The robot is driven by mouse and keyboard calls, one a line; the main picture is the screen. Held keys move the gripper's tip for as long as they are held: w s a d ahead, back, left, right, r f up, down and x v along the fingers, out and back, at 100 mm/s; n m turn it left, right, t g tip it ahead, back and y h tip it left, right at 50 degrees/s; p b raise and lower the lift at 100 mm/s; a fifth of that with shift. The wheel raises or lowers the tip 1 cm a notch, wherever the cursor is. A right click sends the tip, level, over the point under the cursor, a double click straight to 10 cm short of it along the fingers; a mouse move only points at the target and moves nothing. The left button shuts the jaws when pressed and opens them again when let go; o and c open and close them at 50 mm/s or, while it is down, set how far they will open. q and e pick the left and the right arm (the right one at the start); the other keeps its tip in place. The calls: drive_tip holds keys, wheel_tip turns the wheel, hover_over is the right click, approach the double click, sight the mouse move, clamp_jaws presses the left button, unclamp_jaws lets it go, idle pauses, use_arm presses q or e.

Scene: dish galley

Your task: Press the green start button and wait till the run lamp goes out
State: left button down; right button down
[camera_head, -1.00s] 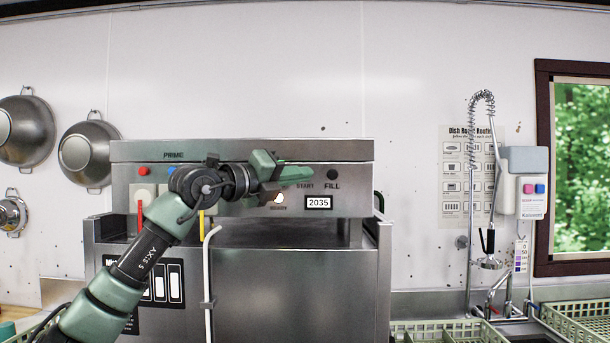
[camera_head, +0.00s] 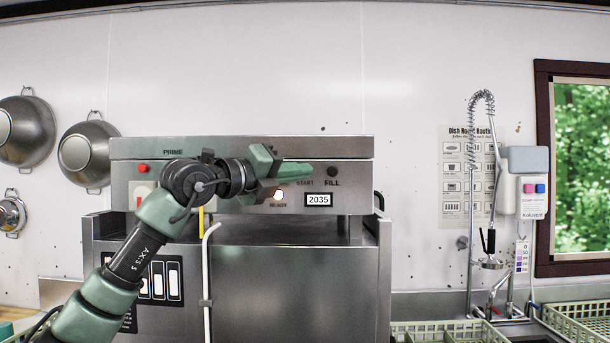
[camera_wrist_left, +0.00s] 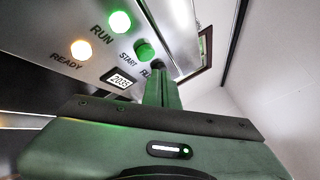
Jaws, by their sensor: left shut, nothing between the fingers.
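The machine's control panel (camera_head: 345,200) carries the controls. In the left wrist view the green start button (camera_wrist_left: 145,52) stands out beside its START label. The run lamp (camera_wrist_left: 120,22) is bright green-white and looks lit. The ready lamp (camera_wrist_left: 81,50) glows warm white, also in the head view (camera_head: 278,195). My left gripper (camera_head: 308,171) is shut and empty in front of the panel, just above the START label. It hides the start button and run lamp in the head view. In the wrist view its fingers (camera_wrist_left: 160,90) point toward the panel; I cannot tell whether they touch it.
A black fill button (camera_head: 332,172) sits right of my fingertips, above a display reading 2035 (camera_head: 319,200). A red button (camera_head: 142,168) is at the panel's left. A white hose (camera_head: 207,265) hangs down the front. Green racks (camera_head: 440,328) are at lower right.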

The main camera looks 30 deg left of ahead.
use_arm(q)
drive_tip(key=s+d, duration=0.1)
drive_tip(key=s+d+b, duration=0.1)
drive_tip(key=s, duration=0.1)
drive_tip(key=shift+s+b, duration=0.25)
drive_tip(key=shift+b, duration=0.05)
idle(0.6)
